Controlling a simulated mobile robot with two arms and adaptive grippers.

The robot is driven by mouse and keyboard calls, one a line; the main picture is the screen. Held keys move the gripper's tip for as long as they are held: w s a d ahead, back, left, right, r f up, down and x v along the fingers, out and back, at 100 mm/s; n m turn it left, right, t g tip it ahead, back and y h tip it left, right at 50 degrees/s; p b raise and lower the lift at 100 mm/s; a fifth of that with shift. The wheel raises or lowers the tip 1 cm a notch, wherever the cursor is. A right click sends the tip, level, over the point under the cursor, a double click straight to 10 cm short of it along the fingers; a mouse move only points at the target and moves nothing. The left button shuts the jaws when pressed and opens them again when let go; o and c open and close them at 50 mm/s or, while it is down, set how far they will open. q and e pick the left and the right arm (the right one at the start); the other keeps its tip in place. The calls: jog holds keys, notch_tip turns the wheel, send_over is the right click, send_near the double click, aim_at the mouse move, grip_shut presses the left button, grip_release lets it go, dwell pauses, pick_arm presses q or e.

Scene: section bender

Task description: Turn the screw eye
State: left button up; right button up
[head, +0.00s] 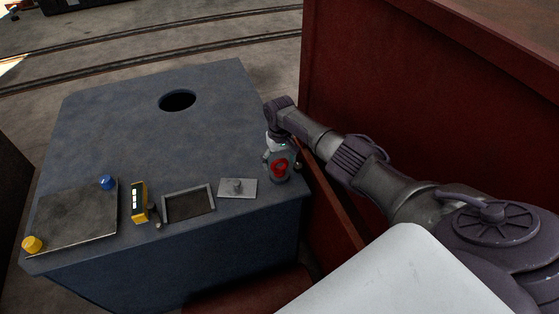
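My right gripper (279,178) points down near the right edge of the blue-grey machine top (150,135). It is small in the head view and its fingertips are not clear, so I cannot tell whether it is open or shut. A small dark brownish round piece (298,166) shows just right of the gripper; it may be the screw eye, but it is too small to be sure. I cannot tell whether the gripper touches it. My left gripper is not in view.
A grey plate with a knob (237,187), a framed dark panel (189,203), a yellow control box (139,203), a blue knob (107,183) and a yellow knob (32,244) line the front. A round hole (177,101) lies farther back. A red wall (385,95) stands right.

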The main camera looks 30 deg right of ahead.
aim_at(279, 159)
jog(key=shift+r, duration=0.1)
notch_tip(279, 159, up, 7)
jog(key=shift+r, duration=0.15)
dwell(0.5)
dwell(0.3)
